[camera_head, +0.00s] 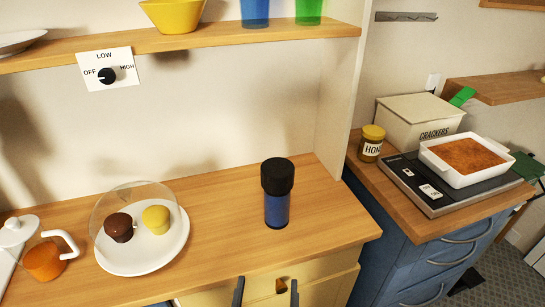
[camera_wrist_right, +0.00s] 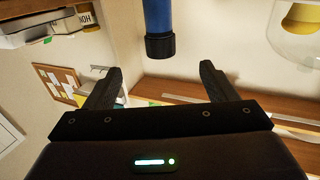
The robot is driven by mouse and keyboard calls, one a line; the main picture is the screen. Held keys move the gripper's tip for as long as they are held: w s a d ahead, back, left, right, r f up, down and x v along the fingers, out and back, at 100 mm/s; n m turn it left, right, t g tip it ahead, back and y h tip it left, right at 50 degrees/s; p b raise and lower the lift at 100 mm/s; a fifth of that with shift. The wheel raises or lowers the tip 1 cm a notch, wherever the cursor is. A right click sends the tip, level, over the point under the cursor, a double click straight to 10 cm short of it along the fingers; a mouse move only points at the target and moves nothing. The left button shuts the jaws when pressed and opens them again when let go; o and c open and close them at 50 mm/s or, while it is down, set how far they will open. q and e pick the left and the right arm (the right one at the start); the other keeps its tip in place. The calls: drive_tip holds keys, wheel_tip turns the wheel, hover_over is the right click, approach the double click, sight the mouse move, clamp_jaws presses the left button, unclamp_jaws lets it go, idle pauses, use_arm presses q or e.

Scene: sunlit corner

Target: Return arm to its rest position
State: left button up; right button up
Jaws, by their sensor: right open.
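My right gripper (camera_head: 266,291) shows at the bottom edge of the head view, its two dark fingertips apart in front of the counter's drawer front. In the right wrist view the gripper (camera_wrist_right: 158,82) is open, with nothing between its fingers. A blue bottle with a black lid (camera_head: 277,193) stands upright on the wooden counter (camera_head: 225,220), beyond the gripper and apart from it. The bottle (camera_wrist_right: 158,18) appears upside down in the wrist view, past the fingertips. Most of my right arm is outside the head view. My left gripper is not in view.
A white plate (camera_head: 150,262) with two muffins and a clear dome is left of the bottle. An orange mug (camera_head: 45,261) stands farther left. A shelf (camera_head: 200,42) runs above. At right are a honey jar (camera_head: 371,143), a crackers box (camera_head: 420,121) and a white baking dish (camera_head: 465,178).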

drive_tip(key=w+f+n+g+y, duration=0.1)
drive_tip(key=w+f+n, duration=0.1)
drive_tip(key=f, duration=0.7)
drive_tip(key=w+f+n+g+y, duration=0.1)
drive_tip(key=w+f+n+g, duration=0.15)
drive_tip(key=f, duration=0.65)
drive_tip(key=s+d+f+n+g, duration=0.15)
drive_tip(key=d+f, duration=0.25)
drive_tip(key=f, duration=0.4)
drive_tip(key=s+d+f+g, duration=0.1)
drive_tip(key=d+f+g, duration=0.15)
drive_tip(key=f, duration=0.65)
drive_tip(key=s+d+f+g+h, duration=0.1)
drive_tip(key=s+d+f+g, duration=0.1)
drive_tip(key=s+d+f, duration=0.4)
drive_tip(key=s+d+f+g, duration=0.2)
drive_tip(key=s+d+f, duration=0.15)
drive_tip(key=f, duration=0.45)
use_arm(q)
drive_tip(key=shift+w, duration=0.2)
use_arm(e)
drive_tip(key=s+d+f+m+g, duration=0.1)
drive_tip(key=s+d+f, duration=0.3)
drive_tip(key=s, duration=0.5)
drive_tip(key=s+d+f+m+g, duration=0.1)
drive_tip(key=s+d+f+g, duration=0.3)
drive_tip(key=s, duration=0.5)
drive_tip(key=shift+s+f+m, duration=0.2)
drive_tip(key=shift+f+m, duration=0.2)
drive_tip(key=shift+f, duration=0.05)
